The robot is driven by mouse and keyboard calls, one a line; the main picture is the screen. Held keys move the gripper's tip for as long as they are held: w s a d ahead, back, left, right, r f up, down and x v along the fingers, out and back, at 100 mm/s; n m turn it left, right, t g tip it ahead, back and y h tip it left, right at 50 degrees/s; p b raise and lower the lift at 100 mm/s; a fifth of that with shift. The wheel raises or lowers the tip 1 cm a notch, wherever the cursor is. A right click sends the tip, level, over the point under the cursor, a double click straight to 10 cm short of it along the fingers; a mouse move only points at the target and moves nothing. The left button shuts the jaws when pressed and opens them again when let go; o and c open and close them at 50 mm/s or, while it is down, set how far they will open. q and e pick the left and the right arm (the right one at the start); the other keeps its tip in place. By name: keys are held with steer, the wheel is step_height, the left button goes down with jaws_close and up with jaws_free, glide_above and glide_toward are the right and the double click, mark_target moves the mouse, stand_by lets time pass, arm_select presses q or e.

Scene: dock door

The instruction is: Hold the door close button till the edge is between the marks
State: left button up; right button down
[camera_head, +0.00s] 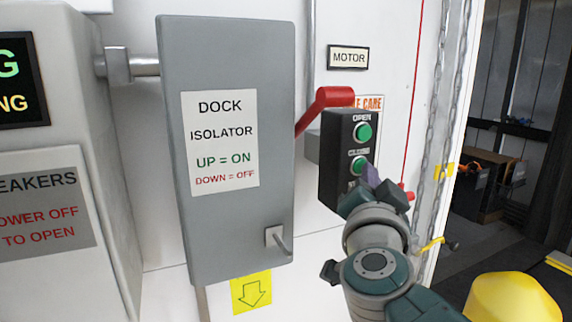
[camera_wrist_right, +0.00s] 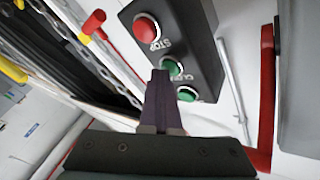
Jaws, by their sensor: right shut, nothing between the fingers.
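A black button box (camera_head: 338,150) on the white wall carries a green OPEN button (camera_head: 363,133) and, below it, a green CLOSE button (camera_head: 358,165). The right wrist view shows the box turned, with the red STOP button (camera_wrist_right: 146,29), the CLOSE button (camera_wrist_right: 171,67) and the OPEN button (camera_wrist_right: 187,93). My right gripper (camera_head: 371,177) is shut and empty, and it also shows in the right wrist view (camera_wrist_right: 161,73). Its tips are at the CLOSE button and partly cover it; I cannot tell whether they touch it. I cannot make out the door edge or the marks. My left gripper is not in view.
A grey dock isolator box (camera_head: 235,230) stands left of the buttons, with a red lever (camera_head: 322,103) at its right side. Chains (camera_head: 452,90) hang right of the button box. A yellow rounded object (camera_head: 513,300) is at lower right, before a dark opening.

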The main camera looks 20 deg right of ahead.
stand_by(0.5)
steer(key=shift+s+r+p, duration=0.1)
steer(key=shift+s+p, duration=0.25)
steer(key=shift+s, duration=0.45)
steer(key=shift+d, duration=0.1)
steer(key=shift+p, duration=0.3)
steer(key=shift+s+d+p, duration=0.15)
steer(key=shift+s+p, duration=1.25)
steer(key=shift+s, duration=1.1)
